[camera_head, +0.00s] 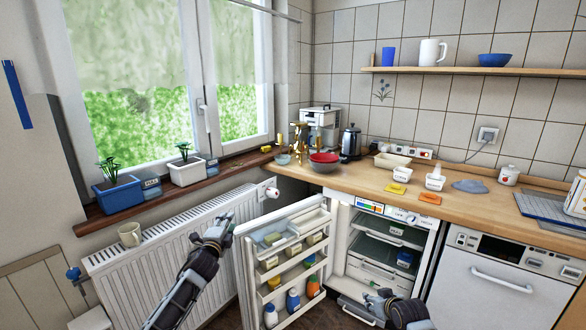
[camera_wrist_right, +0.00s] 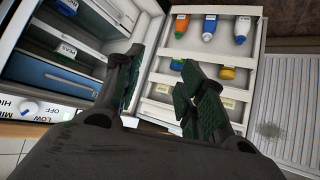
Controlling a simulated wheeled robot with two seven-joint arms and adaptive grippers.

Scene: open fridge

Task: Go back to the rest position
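The small fridge (camera_head: 342,225) under the counter stands open, with its door (camera_head: 250,280) swung out to the left. My left gripper (camera_head: 216,228) is in front of the radiator, just left of the door's upper edge in the picture. Its fingers look parted, with nothing seen between them. My right gripper (camera_head: 371,300) is low in front of the fridge opening. In the right wrist view its two fingers (camera_wrist_right: 158,88) are spread apart with nothing between them; the fridge interior and the door shelves (camera_wrist_right: 215,60) lie beyond them.
Bottles and small containers fill the door shelves. A dishwasher (camera_head: 500,285) is right of the fridge. The wooden counter (camera_head: 345,180) holds bowls, a kettle (camera_head: 350,143) and small items.

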